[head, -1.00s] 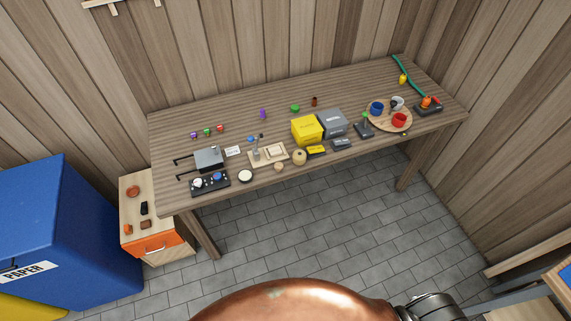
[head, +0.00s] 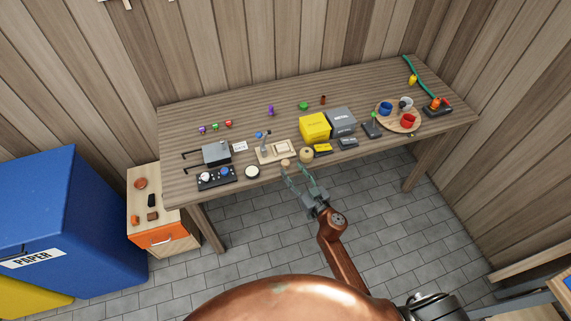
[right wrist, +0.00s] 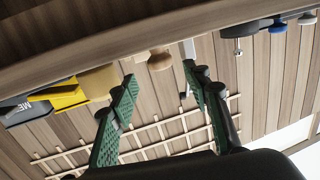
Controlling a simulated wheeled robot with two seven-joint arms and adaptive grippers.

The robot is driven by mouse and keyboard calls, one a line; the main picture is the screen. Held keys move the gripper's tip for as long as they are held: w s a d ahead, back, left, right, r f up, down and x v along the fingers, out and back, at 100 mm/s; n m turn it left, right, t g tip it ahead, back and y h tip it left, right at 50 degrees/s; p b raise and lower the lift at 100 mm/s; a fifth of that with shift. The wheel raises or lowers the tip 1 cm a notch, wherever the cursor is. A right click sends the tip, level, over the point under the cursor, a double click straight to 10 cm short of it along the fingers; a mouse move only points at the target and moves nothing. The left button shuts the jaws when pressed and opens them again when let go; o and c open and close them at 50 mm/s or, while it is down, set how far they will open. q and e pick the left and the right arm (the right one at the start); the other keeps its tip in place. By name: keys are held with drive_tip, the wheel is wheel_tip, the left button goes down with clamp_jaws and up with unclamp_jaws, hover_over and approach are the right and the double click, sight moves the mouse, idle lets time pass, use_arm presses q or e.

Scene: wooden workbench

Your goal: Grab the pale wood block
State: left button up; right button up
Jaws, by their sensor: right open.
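Two pale wood pieces sit at the front edge of the workbench: a larger rounded block (head: 306,155) and a smaller one (head: 285,162) to its left. I cannot tell for sure which is the named block. In the right wrist view, which looks upside down, the larger piece (right wrist: 98,82) is left of the fingers and the smaller piece (right wrist: 160,60) shows between them, beyond the tips. My right gripper (head: 294,172) is open and empty, with green fingers just in front of the bench edge, apart from both pieces. My left gripper is out of view.
The workbench (head: 240,108) also holds a yellow box (head: 314,126), a small yellow sign (head: 323,149), a white disc (head: 252,171), a black knob panel (head: 216,178) and a round tray (head: 388,122) with mugs. Floor in front is clear.

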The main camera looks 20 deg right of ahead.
sight(288, 165)
drive_tip(key=x, duration=0.1)
drive_tip(key=b+x, duration=0.1)
drive_tip(key=x, duration=0.3)
drive_tip(key=shift+w+a+f, duration=0.15)
drive_tip(key=shift+a+f, duration=0.1)
drive_tip(key=shift+f, duration=0.05)
drive_tip(key=shift+w, duration=0.25)
drive_tip(key=shift+r, duration=0.1)
drive_tip(key=c, duration=0.9)
